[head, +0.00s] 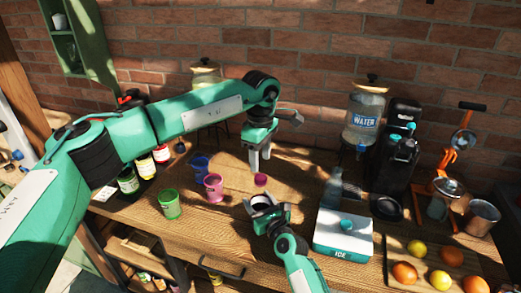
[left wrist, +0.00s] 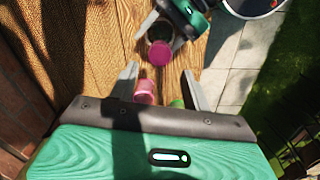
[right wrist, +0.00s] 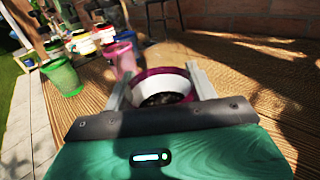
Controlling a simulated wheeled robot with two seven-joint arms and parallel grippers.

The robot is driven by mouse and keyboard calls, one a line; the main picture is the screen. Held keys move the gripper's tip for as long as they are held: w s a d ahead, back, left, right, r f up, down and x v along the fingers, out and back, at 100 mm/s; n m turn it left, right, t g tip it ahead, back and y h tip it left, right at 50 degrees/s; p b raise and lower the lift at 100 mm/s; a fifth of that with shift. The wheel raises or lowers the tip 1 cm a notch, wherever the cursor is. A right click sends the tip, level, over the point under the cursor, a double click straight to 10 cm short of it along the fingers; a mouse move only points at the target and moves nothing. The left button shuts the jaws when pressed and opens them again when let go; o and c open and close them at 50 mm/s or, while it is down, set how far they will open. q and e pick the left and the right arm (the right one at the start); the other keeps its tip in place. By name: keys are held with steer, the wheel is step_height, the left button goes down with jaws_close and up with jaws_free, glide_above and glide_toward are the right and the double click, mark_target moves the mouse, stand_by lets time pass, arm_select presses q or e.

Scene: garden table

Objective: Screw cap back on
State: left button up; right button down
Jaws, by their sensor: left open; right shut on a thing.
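A magenta cap (head: 260,180) shows in the head view just below my left gripper (head: 259,168). In the left wrist view the cap (left wrist: 160,55) is at the end of a dark, partly hidden container (left wrist: 158,31) by my right gripper. In the right wrist view the right fingers are shut on this container (right wrist: 165,86), which has a pale band and a magenta rim. I cannot tell whether the cap is seated on it. My right gripper (head: 264,205) is low over the table. My left gripper is open and empty, pointing down above the cap.
A pink cup (head: 214,187), a blue cup (head: 199,166) and a green cup (head: 169,204) stand left of the grippers. A white and teal ice box (head: 342,240) is close on the right. A water dispenser (head: 364,120) stands behind. Fruit lies on a board at front right.

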arm_select(q)
steer(key=n, duration=0.4)
steer(key=shift+r+n, duration=0.15)
steer(key=shift+n, duration=0.25)
steer(key=n, duration=0.3)
steer(key=shift+r, duration=0.1)
steer(key=n, duration=0.4)
steer(key=shift+r, duration=0.1)
steer(key=n, duration=0.5)
steer(key=shift+r, duration=0.15)
steer(key=n, duration=0.4)
steer(key=shift+r+n, duration=0.15)
steer(key=shift+n, duration=0.15)
steer(key=n, duration=0.4)
steer(key=shift+r+n, duration=0.15)
steer(key=shift+n, duration=0.15)
steer(key=n, duration=0.4)
steer(key=shift+r, duration=0.1)
steer(key=shift+r+n, duration=0.1)
steer(key=shift+n, duration=1.8)
